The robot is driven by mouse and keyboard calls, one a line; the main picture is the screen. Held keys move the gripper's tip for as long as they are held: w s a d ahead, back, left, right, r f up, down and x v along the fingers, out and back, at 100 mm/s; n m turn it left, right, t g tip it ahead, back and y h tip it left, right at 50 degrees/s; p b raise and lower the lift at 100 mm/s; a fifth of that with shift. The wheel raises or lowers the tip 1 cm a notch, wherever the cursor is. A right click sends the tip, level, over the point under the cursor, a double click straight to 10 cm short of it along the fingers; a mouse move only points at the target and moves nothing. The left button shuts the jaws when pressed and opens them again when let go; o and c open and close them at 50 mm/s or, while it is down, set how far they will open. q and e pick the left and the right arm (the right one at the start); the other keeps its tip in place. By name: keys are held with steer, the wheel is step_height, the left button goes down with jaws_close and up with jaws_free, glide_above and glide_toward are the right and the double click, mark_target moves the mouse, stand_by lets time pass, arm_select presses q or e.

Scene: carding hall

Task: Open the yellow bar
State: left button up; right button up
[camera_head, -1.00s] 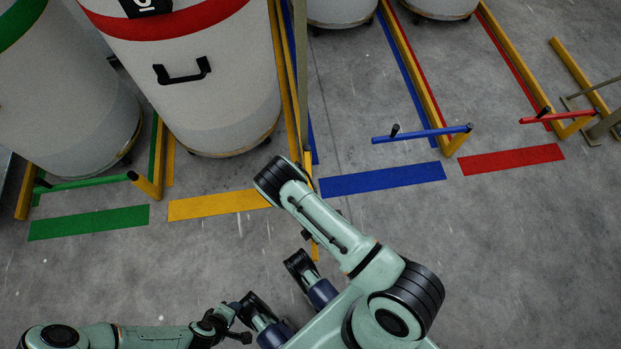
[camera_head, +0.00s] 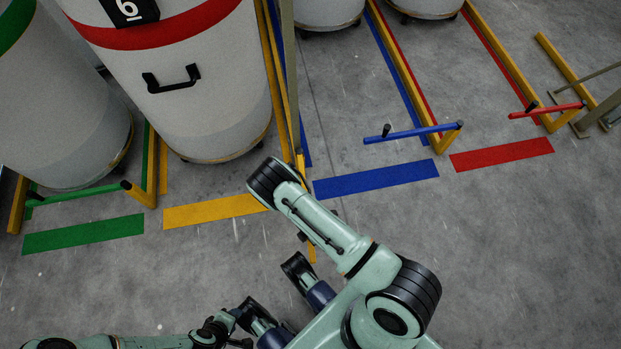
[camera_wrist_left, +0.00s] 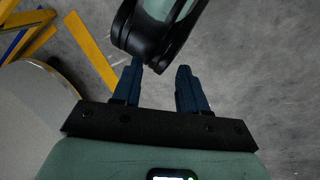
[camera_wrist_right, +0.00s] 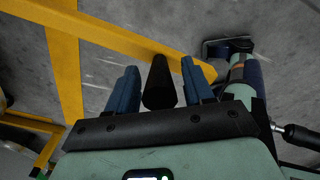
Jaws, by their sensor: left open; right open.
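The yellow bar (camera_wrist_right: 110,32) runs across the right wrist view, with a black upright handle (camera_wrist_right: 158,85) on it. My right gripper (camera_wrist_right: 159,66) is open, with one finger on each side of the handle; I cannot tell whether they touch. In the head view a piece of the yellow bar (camera_head: 312,252) shows past my right arm, pointing towards me beyond the yellow floor stripe (camera_head: 210,211); it does not cross the front of that lane. My arm hides most of it. My left gripper (camera_wrist_left: 158,67) is open and empty, with a link of my other arm just ahead.
A large grey can with a red band (camera_head: 205,85) stands behind the yellow stripe. The green bar (camera_head: 75,195), blue bar (camera_head: 410,133) and red bar (camera_head: 545,110) cross their lanes. Open concrete floor (camera_head: 480,260) lies at the lower right.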

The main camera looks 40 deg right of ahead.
step_height(320, 180, up, 11)
steer(key=p, duration=0.3)
steer(key=shift+f, duration=0.1)
arm_select(q)
steer(key=s+d+r+g, duration=0.1)
steer(key=s+d+r, duration=0.1)
steer(key=s+r, duration=0.2)
steer(key=shift+s+g+h, duration=0.3)
arm_select(e)
steer(key=shift+r, duration=0.7)
